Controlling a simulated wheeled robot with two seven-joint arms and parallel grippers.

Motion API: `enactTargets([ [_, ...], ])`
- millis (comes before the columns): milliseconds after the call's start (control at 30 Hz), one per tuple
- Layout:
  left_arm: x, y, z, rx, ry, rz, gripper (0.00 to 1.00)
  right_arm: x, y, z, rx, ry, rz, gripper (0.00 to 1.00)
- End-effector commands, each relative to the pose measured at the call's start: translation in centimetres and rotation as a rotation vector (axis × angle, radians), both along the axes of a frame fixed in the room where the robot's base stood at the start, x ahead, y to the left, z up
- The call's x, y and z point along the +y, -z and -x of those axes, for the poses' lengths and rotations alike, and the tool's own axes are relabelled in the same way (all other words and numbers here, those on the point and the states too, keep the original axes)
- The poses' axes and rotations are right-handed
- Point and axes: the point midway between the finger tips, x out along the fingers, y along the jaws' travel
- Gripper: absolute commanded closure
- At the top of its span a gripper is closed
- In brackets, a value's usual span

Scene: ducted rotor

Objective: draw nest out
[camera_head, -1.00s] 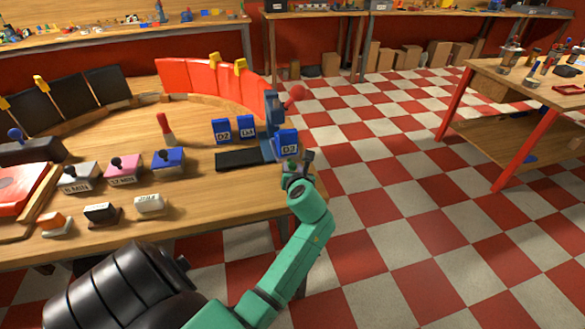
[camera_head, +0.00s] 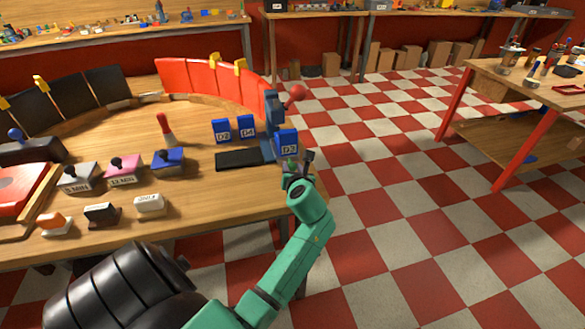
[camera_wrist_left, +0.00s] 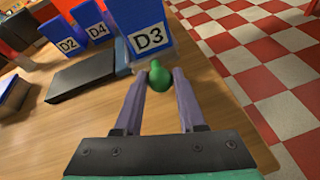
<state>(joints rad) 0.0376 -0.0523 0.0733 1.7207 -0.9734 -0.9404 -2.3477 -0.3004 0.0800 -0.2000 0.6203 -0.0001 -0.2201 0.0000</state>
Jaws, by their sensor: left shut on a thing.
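My left gripper (camera_head: 298,162) is at the table's right edge, in front of the blue block marked D3 (camera_head: 287,142). In the left wrist view its two fingers (camera_wrist_left: 161,77) are shut on a round green knob (camera_wrist_left: 160,78). The D3 block (camera_wrist_left: 148,35) stands upright just beyond the knob; whether they are joined I cannot tell. Blue blocks marked D2 (camera_head: 222,130) and D4 (camera_head: 246,127) stand to its left, behind a flat black plate (camera_head: 240,160). I cannot tell which part is the nest. My right gripper is not in view.
Behind D3 stands a blue upright (camera_head: 271,108) with a red ball-ended lever (camera_head: 295,93). A curved red wall (camera_head: 205,82) runs behind. Joystick-like boxes, including a blue one (camera_head: 169,161), stand to the left. Open checkered floor (camera_head: 400,200) lies to the right.

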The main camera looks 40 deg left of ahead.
Motion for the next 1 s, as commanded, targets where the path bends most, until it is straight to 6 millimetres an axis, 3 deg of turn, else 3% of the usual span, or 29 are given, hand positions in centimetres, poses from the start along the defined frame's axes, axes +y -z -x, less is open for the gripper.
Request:
enactTargets([
  [267, 0.0, 0.1, 0.1, 0.003, 0.000, 0.001, 1.00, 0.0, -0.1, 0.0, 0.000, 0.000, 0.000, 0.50],
  [467, 0.7, -0.1, 1.1, 0.008, -0.001, 0.000, 1.00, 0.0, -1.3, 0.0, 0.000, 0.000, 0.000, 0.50],
  [667, 2.7, -0.5, 4.0, 0.012, -0.003, -0.001, 1.00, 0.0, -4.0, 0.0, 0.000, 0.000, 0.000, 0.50],
  [1000, 7.2, -0.3, 10.4, 0.010, -0.003, -0.002, 1.00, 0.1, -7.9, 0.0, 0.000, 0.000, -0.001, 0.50],
])
